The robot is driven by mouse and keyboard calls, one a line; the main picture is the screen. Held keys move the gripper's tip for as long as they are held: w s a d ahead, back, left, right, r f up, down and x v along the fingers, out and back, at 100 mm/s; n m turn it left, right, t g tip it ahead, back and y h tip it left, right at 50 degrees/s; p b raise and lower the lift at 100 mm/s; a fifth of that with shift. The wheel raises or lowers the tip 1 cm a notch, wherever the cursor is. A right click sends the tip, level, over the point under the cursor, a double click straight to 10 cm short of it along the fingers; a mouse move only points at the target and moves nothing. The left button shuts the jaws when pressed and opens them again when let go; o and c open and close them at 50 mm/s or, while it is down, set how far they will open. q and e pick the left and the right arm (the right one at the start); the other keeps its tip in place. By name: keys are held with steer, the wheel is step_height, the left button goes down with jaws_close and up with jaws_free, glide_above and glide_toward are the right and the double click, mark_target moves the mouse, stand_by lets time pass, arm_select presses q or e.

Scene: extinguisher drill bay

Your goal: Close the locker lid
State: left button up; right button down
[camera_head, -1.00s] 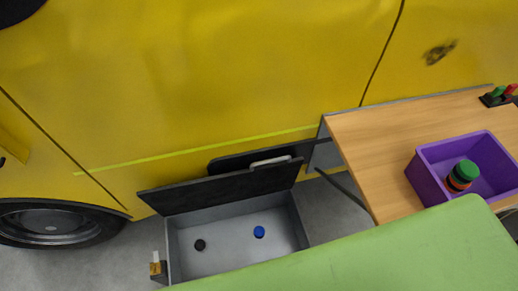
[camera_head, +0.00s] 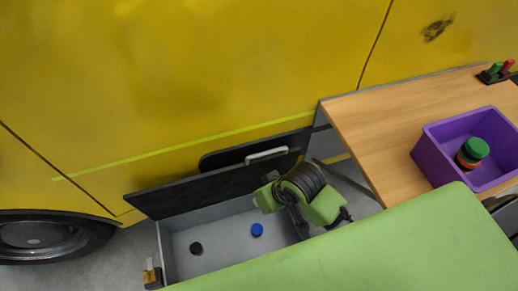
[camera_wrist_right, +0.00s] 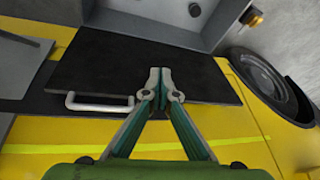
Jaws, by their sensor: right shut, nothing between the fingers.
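The grey locker (camera_head: 208,246) stands open on the floor beside the yellow vehicle. Its black lid (camera_head: 178,196) is raised and leans back toward the vehicle. A pale handle (camera_head: 267,154) is at the lid's far side, and the handle also shows in the right wrist view (camera_wrist_right: 98,105). My right gripper (camera_wrist_right: 159,78) is shut and empty; its fingertips appear over the dark lid, right of the handle. I cannot tell whether they touch it. In the head view my right arm covers the locker's right end, and the fingertips are not clear. My left gripper is not in view.
A black disc (camera_head: 196,248) and a blue disc (camera_head: 257,230) lie in the locker. A wooden table (camera_head: 385,140) on the right holds a purple bin (camera_head: 436,164) with stacked discs. A green surface (camera_head: 400,244) fills the near foreground. A vehicle wheel (camera_head: 40,236) is at left.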

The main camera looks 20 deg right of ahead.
steer(key=w+d+r+m+g+h, duration=0.1)
steer(key=w+d+r, duration=0.25)
steer(key=w, duration=0.45)
steer(key=w+d+r+m+h, duration=0.2)
steer(key=w+d+r, duration=0.15)
steer(key=w, duration=0.45)
steer(key=x, duration=0.3)
steer(key=a+x, duration=0.1)
steer(key=x, duration=0.6)
steer(key=shift+w+a+r, duration=0.1)
steer(key=shift+w+a, duration=0.05)
steer(key=shift+w, duration=0.1)
